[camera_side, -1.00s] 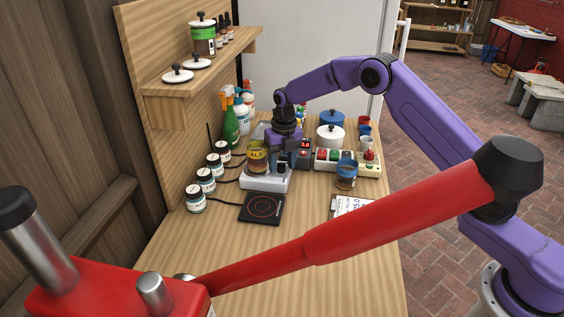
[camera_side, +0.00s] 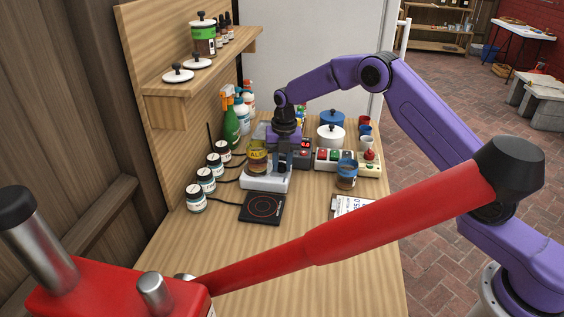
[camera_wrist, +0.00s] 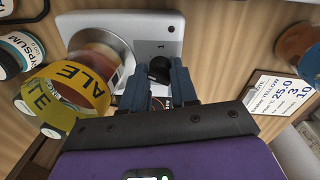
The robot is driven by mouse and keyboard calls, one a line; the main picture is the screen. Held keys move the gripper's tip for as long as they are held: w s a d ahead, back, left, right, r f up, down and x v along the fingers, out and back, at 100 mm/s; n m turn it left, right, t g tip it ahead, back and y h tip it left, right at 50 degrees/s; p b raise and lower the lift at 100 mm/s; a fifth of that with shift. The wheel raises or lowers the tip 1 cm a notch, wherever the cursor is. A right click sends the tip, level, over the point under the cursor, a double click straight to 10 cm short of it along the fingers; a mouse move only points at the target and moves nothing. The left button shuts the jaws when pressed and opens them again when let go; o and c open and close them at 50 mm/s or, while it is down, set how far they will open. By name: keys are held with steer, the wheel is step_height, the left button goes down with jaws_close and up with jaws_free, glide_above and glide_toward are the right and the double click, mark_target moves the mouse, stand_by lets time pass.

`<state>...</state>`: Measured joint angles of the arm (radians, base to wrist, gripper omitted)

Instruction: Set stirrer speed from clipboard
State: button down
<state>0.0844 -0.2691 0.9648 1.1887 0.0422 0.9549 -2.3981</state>
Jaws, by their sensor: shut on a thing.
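The white stirrer (camera_side: 255,184) stands on the wooden bench; its body also shows in the wrist view (camera_wrist: 177,27). A glass vessel with a yellow ALE label (camera_side: 258,160) stands on it. My gripper (camera_wrist: 167,80) points down at the stirrer's front right, its blue fingers shut on the black knob (camera_wrist: 158,67). The knob's pointer and most of its scale are hidden. The clipboard (camera_side: 352,204) lies on the bench to the right.
A black hotplate (camera_side: 262,207) lies in front of the stirrer. Small jars (camera_side: 197,199) line the left side. The front bench is clear beneath a red bar (camera_side: 350,232).

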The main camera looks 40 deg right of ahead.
steer(key=m, duration=1.5)
steer(key=shift+m+h, duration=0.3)
steer(key=m, duration=0.5)
steer(key=shift+a, duration=0.1)
steer(key=m, duration=0.6)
steer(key=shift+a, duration=0.1)
steer(key=c, duration=0.9)
jaws_free()
steer(key=shift+r, duration=0.15)
